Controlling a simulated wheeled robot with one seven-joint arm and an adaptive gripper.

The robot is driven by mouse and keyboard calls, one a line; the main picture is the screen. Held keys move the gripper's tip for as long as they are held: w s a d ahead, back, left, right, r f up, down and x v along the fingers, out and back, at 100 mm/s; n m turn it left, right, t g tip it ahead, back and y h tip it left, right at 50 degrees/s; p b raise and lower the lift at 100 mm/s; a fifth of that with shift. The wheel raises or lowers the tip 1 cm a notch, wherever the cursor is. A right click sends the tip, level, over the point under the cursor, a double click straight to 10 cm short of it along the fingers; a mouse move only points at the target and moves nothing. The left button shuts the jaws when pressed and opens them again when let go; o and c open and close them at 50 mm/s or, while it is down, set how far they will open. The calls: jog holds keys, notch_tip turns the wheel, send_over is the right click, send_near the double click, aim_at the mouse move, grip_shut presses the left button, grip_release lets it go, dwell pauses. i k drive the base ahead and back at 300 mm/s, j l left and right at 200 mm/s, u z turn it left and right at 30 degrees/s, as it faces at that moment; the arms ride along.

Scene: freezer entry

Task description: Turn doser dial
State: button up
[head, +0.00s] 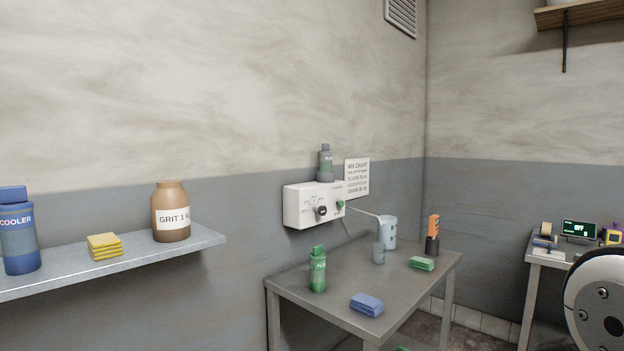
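The doser is a white wall-mounted box (300,208) above the back left of a grey metal table. Its black dial (322,211) is on the front face, with small printed marks around it too small to read. A green knob or button (340,204) is to the right of the dial. A dark blue-grey bottle (326,163) stands on top of the box, and a thin spout runs from it toward a clear jug (388,232). A white, round part of my arm shows at the lower right edge, far from the dial. My gripper is not visible.
The grey table (290,283) holds a green bottle (318,272), blue sponge (367,304), green sponge (422,264) and orange-topped item (433,228). A wall shelf (130,256) carries bottles and yellow sponges at left. A side table (546,251) with a display stands right.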

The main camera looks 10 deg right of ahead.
aim_at(322, 211)
jog(key=i+l, duration=0.25)
jog(key=i+l+u, duration=0.1)
jog(key=i+l, duration=0.15)
jog(key=l, duration=0.2)
jog(key=i+l, duration=0.25)
jog(key=l, duration=0.15)
jog(key=i+l+u, duration=0.1)
jog(key=i+l, duration=0.15)
jog(key=l, duration=0.15)
jog(key=i+l, duration=0.25)
jog(key=i+l+u, duration=0.1)
jog(key=l, duration=0.4)
jog(key=i+l, duration=0.35)
jog(key=l+u, duration=0.05)
